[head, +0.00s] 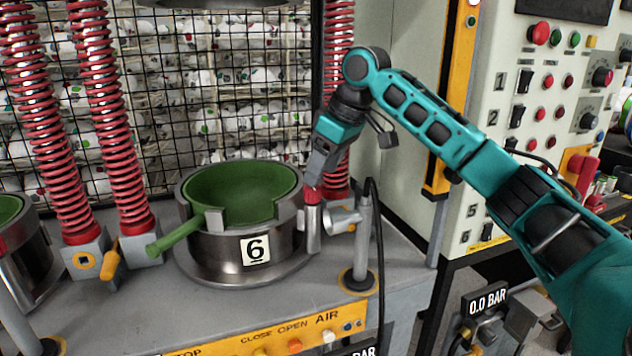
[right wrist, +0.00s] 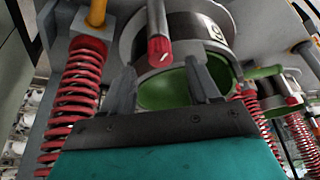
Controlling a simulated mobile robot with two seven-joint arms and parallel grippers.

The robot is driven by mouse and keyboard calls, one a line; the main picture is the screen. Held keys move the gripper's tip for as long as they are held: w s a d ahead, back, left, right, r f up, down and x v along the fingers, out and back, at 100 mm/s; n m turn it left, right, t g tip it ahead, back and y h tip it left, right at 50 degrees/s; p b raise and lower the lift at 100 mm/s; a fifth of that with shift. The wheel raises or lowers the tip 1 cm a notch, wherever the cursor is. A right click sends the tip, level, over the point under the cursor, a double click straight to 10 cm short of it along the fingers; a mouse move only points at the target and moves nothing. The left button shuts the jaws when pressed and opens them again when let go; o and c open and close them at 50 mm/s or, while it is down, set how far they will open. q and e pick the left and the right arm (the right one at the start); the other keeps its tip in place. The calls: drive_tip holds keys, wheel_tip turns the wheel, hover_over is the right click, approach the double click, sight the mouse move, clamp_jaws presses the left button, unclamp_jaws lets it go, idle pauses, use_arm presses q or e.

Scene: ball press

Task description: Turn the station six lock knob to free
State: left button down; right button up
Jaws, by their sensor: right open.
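The station six mould (head: 250,238) is a round steel pot with a "6" plate and a green cavity. On a short post at its right side is the red lock knob (head: 312,196). My right gripper (head: 315,178) points down just above the knob and partly hides it. In the right wrist view, the knob (right wrist: 159,50) has a white mark and lies between and beyond the two open fingers of the right gripper (right wrist: 162,78). Whether they touch it cannot be told. My left gripper is out of view.
A green handle (head: 172,238) sticks out left of the mould. A thin post (head: 363,235) with a black cable stands to the right. Red springs (head: 110,110) rise at the left, and a wire mesh closes the back. A control panel (head: 545,100) stands at the right.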

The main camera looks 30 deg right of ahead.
sight(312, 193)
drive_tip(key=shift+x, duration=2.05)
drive_tip(key=shift+c, duration=0.2)
drive_tip(key=c, duration=1)
drive_tip(key=shift+n, duration=0.4)
drive_tip(key=n+y, duration=0.1)
drive_tip(key=n, duration=0.1)
drive_tip(key=n+g+y, duration=0.1)
drive_tip(key=n, duration=0.2)
drive_tip(key=shift+w+d+r, duration=0.1)
drive_tip(key=shift+w, duration=0.1)
drive_tip(key=n+g, duration=0.1)
drive_tip(key=n, duration=0.2)
drive_tip(key=n+g, duration=0.1)
drive_tip(key=n, duration=0.2)
drive_tip(key=shift+w+d+g+y, duration=0.1)
drive_tip(key=shift+w+g+y, duration=0.1)
drive_tip(key=shift+g+y, duration=0.15)
